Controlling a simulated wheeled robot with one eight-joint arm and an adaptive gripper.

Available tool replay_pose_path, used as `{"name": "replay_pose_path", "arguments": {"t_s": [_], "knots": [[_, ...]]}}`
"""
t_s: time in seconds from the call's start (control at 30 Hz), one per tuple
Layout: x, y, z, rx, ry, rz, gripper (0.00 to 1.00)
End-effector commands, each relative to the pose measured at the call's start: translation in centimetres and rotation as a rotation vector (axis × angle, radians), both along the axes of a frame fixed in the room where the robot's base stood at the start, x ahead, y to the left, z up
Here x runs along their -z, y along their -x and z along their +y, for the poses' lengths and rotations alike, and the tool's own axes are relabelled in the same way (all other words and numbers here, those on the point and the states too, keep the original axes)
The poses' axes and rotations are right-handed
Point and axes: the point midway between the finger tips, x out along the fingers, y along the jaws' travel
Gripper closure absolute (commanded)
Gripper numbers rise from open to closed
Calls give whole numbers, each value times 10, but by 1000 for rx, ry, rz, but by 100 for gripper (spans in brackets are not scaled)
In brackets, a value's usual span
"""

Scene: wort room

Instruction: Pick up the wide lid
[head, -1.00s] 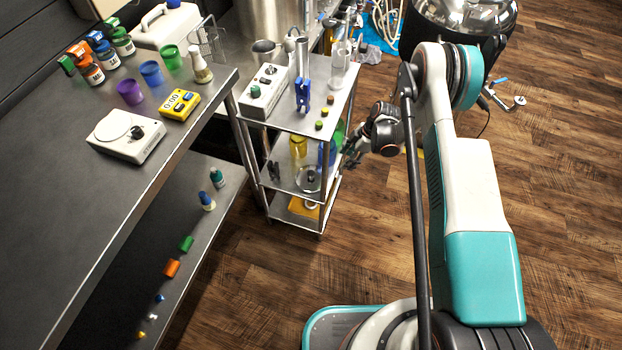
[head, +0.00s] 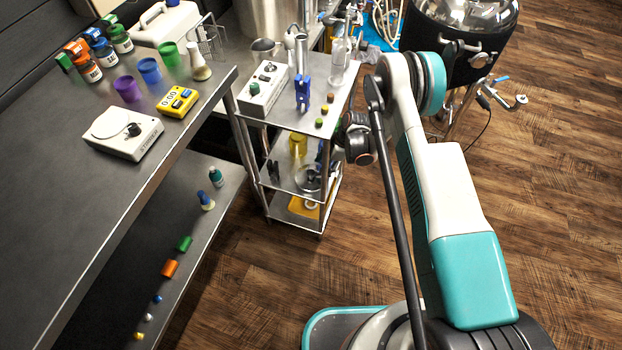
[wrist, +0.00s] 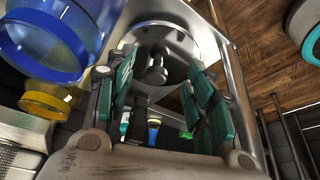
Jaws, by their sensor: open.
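The wide lid (wrist: 182,48) is a round, shiny metal disc with a black knob (wrist: 157,72). In the head view the lid (head: 308,180) rests on the middle shelf of the small steel cart, partly hidden by the cart's frame. My gripper (wrist: 160,84) is open and empty. In the wrist view its two teal-padded fingers stand on either side of the knob, with the lid beyond them. I cannot tell how far the fingertips are from the knob. In the head view my gripper is mostly hidden at the cart's right side.
The steel cart (head: 324,131) has posts close to my wrist. Blue (wrist: 45,40) and yellow (wrist: 48,101) clear vessels stand left of my gripper in the wrist view. A bench (head: 60,190) lies left. Wooden floor (head: 570,210) is open to the right.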

Motion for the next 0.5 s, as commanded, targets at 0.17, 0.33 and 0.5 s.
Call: {"name": "replay_pose_path", "arguments": {"t_s": [0.17, 0.33, 0.5], "knots": [[2, 1, 26, -4, 0, -1, 51], [23, 2, 38, -2, 0, -1, 51], [28, 2, 41, 0, 0, 0, 51]]}}
